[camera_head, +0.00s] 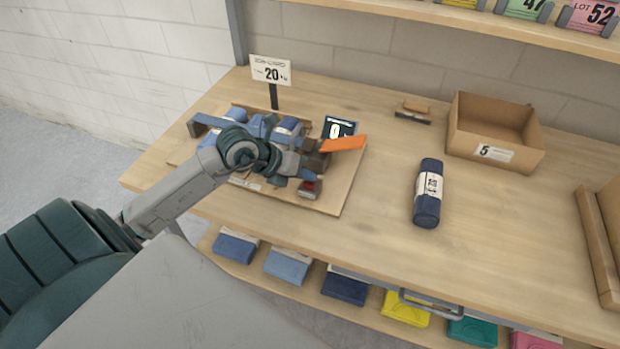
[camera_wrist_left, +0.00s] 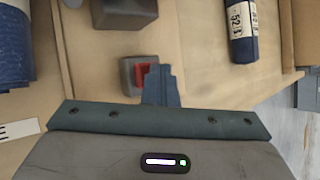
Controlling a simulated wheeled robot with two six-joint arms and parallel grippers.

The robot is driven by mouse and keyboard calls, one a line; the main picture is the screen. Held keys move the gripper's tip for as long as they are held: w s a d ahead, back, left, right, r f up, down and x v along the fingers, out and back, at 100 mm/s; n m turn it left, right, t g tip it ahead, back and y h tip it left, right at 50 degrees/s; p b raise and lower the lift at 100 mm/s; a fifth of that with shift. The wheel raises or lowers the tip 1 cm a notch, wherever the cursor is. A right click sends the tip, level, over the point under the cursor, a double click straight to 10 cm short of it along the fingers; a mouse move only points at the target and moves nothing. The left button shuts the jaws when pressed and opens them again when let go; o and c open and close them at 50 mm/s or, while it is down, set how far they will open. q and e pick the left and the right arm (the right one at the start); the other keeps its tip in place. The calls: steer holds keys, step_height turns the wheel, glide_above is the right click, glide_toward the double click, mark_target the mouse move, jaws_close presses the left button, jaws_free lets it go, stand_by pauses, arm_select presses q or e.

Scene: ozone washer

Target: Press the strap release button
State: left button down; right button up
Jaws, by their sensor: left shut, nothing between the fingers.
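The strap device sits on a wooden board (camera_head: 345,185) on the table, with an orange handle (camera_head: 343,143) at its right. A small dark block (camera_head: 310,193) with a red button stands near the board's front edge. In the left wrist view the block (camera_wrist_left: 127,78) shows its red button (camera_wrist_left: 141,74) right beside my fingertips. My left gripper (camera_head: 306,178) is shut and empty, close over the block. It also shows in the left wrist view (camera_wrist_left: 160,82), where it overlaps the block's right side. I cannot tell whether it touches the button. My right gripper is not in view.
A blue labelled roll (camera_head: 428,195) lies to the right on the table. An open cardboard box (camera_head: 495,135) marked 5 stands behind it. A sign reading 20 (camera_head: 271,71) and a small display (camera_head: 339,127) stand at the device. Coloured packs fill the lower shelf.

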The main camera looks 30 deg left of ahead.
mark_target(306, 183)
arm_select(q)
steer(key=shift+r+p, duration=0.55)
steer(key=shift+r, duration=0.35)
steer(key=shift+r+p, duration=1.75)
steer(key=shift+r, duration=0.75)
